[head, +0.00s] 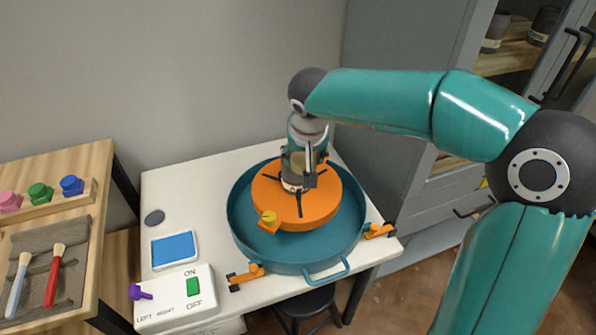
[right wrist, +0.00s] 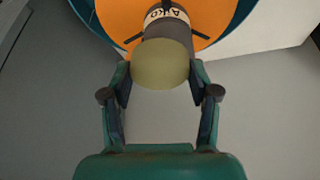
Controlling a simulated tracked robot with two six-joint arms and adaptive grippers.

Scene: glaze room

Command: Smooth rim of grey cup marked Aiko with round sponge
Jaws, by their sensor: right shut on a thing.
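The grey cup (head: 293,180) stands at the middle of the orange wheel head (head: 325,210), with black bars around its foot. Its pale label reads AIKO in the right wrist view (right wrist: 166,13). My right gripper (head: 310,170) is over the cup from above. In the right wrist view my right gripper (right wrist: 162,82) is shut on the round, olive-yellow sponge (right wrist: 161,64). The sponge overlaps the cup's rim end and hides the rim, so I cannot tell whether they touch. My left gripper is not in view.
A teal basin (head: 243,237) surrounds the wheel head on a white table (head: 190,185). A switch box (head: 175,303) with a purple lever and green switch stands at front left, near a blue-topped tray (head: 174,250) and a grey disc (head: 154,217). Brushes lie on the wooden stand (head: 85,180).

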